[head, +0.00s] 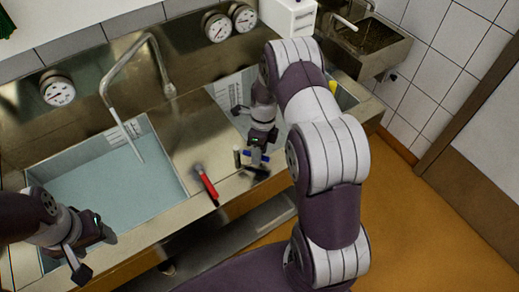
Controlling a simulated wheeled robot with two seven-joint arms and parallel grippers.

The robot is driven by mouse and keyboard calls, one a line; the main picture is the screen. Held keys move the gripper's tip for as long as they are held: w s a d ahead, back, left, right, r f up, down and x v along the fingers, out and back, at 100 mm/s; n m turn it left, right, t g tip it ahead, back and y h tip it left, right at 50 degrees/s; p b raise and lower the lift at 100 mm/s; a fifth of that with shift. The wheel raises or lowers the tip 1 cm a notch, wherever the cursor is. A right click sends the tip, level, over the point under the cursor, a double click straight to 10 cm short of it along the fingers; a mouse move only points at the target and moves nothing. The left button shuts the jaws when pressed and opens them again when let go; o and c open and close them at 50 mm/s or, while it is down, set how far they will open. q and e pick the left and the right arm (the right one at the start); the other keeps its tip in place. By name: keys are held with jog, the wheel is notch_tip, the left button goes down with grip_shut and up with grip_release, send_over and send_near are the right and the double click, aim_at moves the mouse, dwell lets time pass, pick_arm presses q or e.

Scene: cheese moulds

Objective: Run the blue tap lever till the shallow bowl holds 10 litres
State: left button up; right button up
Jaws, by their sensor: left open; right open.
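The blue tap lever (250,154) lies on the counter's front ledge, partly hidden by my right gripper (252,164). That gripper points down over the lever with its fingers apart; I cannot tell whether they touch it. A second basin with a scale (234,93) is mostly hidden behind my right arm. I cannot tell which basin is the shallow bowl.
A red lever (207,184) lies on the ledge left of the blue one. A bent metal spout (128,58) reaches over the left basin. Round gauges (57,90) (217,27) (243,17) sit on the back panel. A small sink (372,38) stands at the back right.

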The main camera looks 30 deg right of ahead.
grip_shut()
jog(key=shift+s+a+r+m+p, duration=0.15)
jog(key=shift+s+a+m+p, duration=0.25)
jog(key=shift+m+p, duration=0.3)
jog(key=shift+s+a+m+t+p, duration=0.3)
jog(key=shift+a+m+p, duration=0.35)
jog(key=shift+m, duration=0.55)
jog(key=shift+s+a+m+y+p, duration=0.25)
jog(key=shift+a+m+p, duration=0.35)
jog(key=shift+m, duration=0.3)
jog(key=shift+a+m+t+p, duration=0.3)
jog(key=shift+a+m+p, duration=0.15)
jog(key=shift+m, duration=0.35)
